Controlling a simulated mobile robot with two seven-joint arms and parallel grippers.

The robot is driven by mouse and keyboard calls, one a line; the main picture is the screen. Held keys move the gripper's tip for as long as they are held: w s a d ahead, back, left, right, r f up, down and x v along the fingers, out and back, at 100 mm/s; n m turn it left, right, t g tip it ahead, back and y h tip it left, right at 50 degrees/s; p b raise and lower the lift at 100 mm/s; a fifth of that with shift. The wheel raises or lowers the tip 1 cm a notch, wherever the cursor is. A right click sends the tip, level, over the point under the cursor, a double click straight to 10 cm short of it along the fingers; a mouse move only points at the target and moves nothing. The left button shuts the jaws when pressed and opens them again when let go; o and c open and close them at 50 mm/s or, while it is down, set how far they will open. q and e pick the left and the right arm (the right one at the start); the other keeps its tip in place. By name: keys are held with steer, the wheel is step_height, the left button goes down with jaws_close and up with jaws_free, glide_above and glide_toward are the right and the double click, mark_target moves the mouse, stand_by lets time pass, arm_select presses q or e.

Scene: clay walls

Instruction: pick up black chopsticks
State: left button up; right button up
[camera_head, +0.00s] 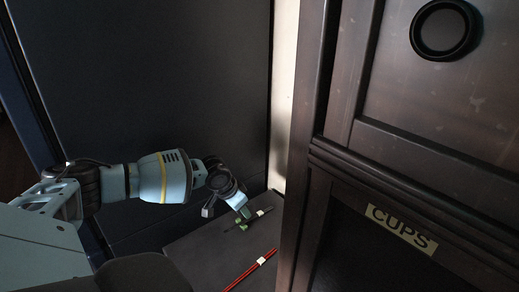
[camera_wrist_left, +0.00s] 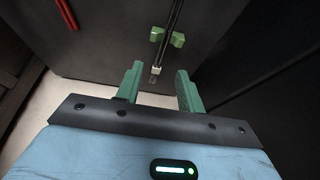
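The black chopsticks (camera_head: 236,229) lie on a dark flat top at the lower middle of the head view, with a white band on them. In the left wrist view the black chopsticks (camera_wrist_left: 175,20) run down from the top edge, with the pale band near their lower end. A small green piece (camera_wrist_left: 167,37) sits at the chopsticks, seemingly under them. My left gripper (camera_wrist_left: 160,67) is open, its green fingers apart on either side of the banded end. I cannot tell the remaining gap. In the head view my left gripper (camera_head: 241,211) is over the chopsticks. My right gripper is not in view.
Red chopsticks (camera_head: 252,269) with a white band lie nearer on the same dark top (camera_head: 205,257); they also show in the wrist view (camera_wrist_left: 67,13). A dark wooden cabinet (camera_head: 400,110) labelled CUPS stands close on the right. A dark panel (camera_head: 150,70) rises behind.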

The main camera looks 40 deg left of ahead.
mark_target(246, 221)
arm_select(q)
steer(key=b+x, duration=0.1)
steer(key=x, duration=0.4)
steer(key=shift+c, duration=0.5)
jaws_close()
